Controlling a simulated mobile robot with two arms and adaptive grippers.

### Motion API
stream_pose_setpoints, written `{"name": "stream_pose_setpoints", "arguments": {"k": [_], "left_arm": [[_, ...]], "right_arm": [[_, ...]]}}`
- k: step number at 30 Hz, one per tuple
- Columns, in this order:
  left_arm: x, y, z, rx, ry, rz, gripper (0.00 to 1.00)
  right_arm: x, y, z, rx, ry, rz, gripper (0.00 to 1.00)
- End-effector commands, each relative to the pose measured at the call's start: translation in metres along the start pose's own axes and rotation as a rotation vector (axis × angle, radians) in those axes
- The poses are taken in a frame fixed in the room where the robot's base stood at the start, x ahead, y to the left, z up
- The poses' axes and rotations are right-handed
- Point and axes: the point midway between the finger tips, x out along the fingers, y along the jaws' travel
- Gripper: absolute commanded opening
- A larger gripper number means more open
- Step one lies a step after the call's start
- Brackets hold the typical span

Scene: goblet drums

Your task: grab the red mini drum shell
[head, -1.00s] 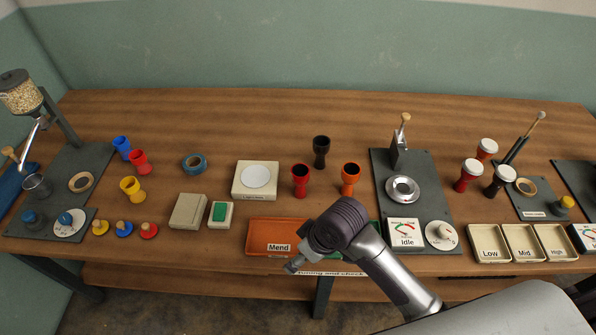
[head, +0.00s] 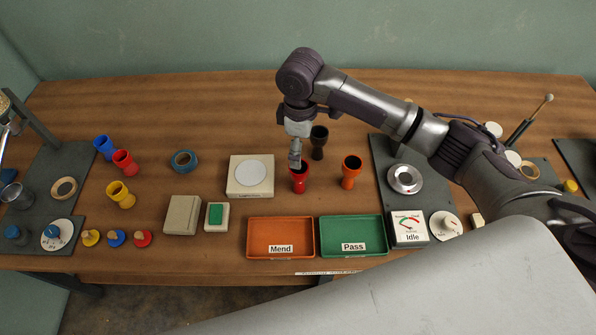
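A dark red goblet-shaped drum shell (head: 300,181) stands upright in the middle of the table, to the right of the cream light box. A brighter red shell (head: 124,162) stands at the left between a blue shell (head: 105,147) and a yellow one (head: 121,194). My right gripper (head: 295,164) points down at the dark red shell, its fingertips overlapping the shell's rim in the head view. The fingers show edge-on, so their opening and any contact are unclear.
A black shell (head: 319,143) and an orange shell (head: 351,173) stand close to the right. The light box (head: 249,193) is close on the left. The Mend tray (head: 251,250) and Pass tray (head: 325,251) lie in front. My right arm covers much of the table's right side.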

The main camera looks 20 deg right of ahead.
Motion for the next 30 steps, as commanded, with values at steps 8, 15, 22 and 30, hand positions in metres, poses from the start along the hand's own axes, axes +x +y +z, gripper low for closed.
{"name": "stream_pose_setpoints", "arguments": {"k": [8, 15, 22, 30], "left_arm": [[-0.008, 0.0, 0.003, 0.0, -0.006, 0.0, 0.4], [-0.017, -0.002, -0.011, -0.001, 0.013, -0.002, 0.4], [-0.026, -0.002, -0.013, -0.001, 0.016, -0.002, 0.4], [-0.025, -0.002, -0.011, 0.0, 0.012, -0.002, 0.4]], "right_arm": [[0.044, 0.0, 0.0, 0.002, 0.0, 0.0, 0.85], [0.062, 0.0, 0.0, 0.002, -0.001, 0.0, 0.85], [0.096, 0.0, 0.0, 0.002, 0.0, 0.001, 0.85], [0.102, 0.0, -0.001, 0.0, 0.003, 0.003, 0.85]]}}
